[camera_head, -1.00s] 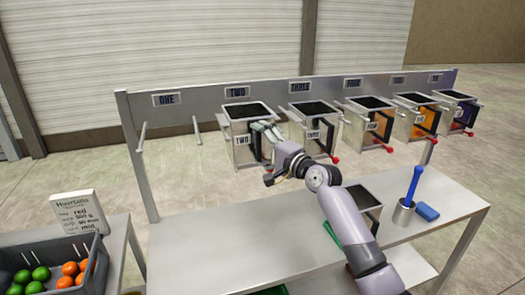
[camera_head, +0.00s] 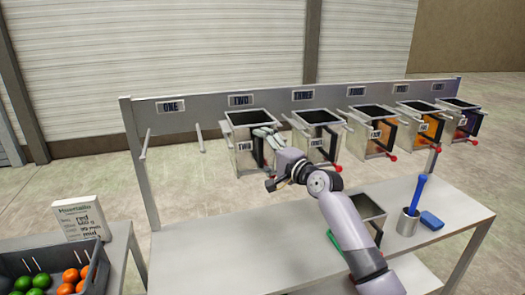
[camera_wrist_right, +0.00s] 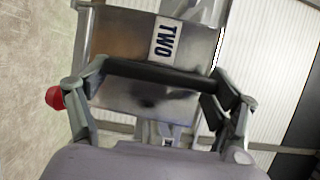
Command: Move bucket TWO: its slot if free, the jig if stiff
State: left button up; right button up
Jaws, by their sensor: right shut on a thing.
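Bucket TWO (camera_head: 241,157) is a square grey metal bucket with a "TWO" label, hanging upright at the rail under the TWO sign (camera_head: 241,100). My right gripper (camera_head: 268,143) is at its front right side. In the right wrist view, the gripper's fingers (camera_wrist_right: 160,80) are shut around a dark bar on the bucket (camera_wrist_right: 140,48), just below the label. A red knob (camera_wrist_right: 54,97) shows at the left there. The jig seems to be the open metal box (camera_head: 368,212) on the bench, partly hidden behind my right arm. My left gripper is not in view.
Bucket THREE (camera_head: 319,140) hangs close on the right, with more buckets beyond it. The position under the ONE sign (camera_head: 171,106) holds only bare pegs. A fruit crate (camera_head: 95,270) and a card (camera_head: 80,218) are at left.

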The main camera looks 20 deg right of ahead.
jog(key=shift+f+b, duration=0.55)
jog(key=shift+f, duration=0.2)
dwell(0.8)
jog(key=o, duration=1.6)
jog(key=shift+s, duration=0.1)
jog(key=shift+c, duration=0.2)
jog(key=shift+f, duration=0.1)
